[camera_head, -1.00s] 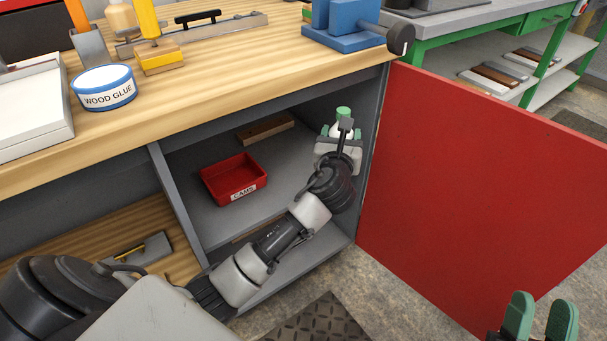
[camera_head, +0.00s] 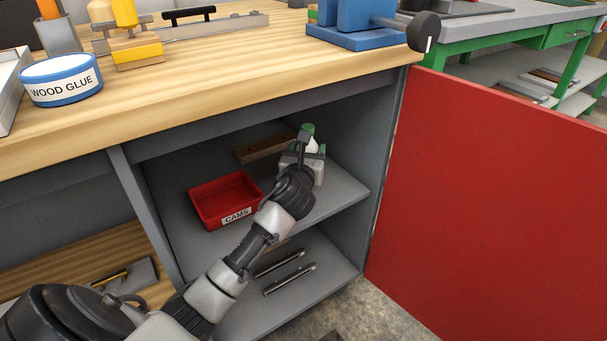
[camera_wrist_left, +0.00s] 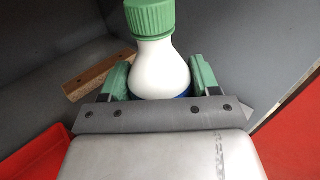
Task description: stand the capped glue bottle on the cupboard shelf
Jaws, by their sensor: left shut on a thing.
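The glue bottle (camera_wrist_left: 158,68) is white with a green ribbed cap and a bit of blue on its lower body. In the left wrist view it is upright between the green fingers of my left gripper (camera_wrist_left: 160,80), which is shut on it. In the head view the bottle's cap (camera_head: 308,129) shows above my left gripper (camera_head: 302,152), inside the open cupboard over the upper shelf (camera_head: 340,192). The bottle's base is hidden, so I cannot tell whether it touches the shelf. My right gripper is out of view.
A red bin labelled CAMS (camera_head: 225,200) stands on the shelf left of my left gripper. A wooden block (camera_head: 262,150) lies behind. The red cupboard door (camera_head: 490,200) is open at the right. Two metal rods (camera_head: 288,280) lie on the lower level.

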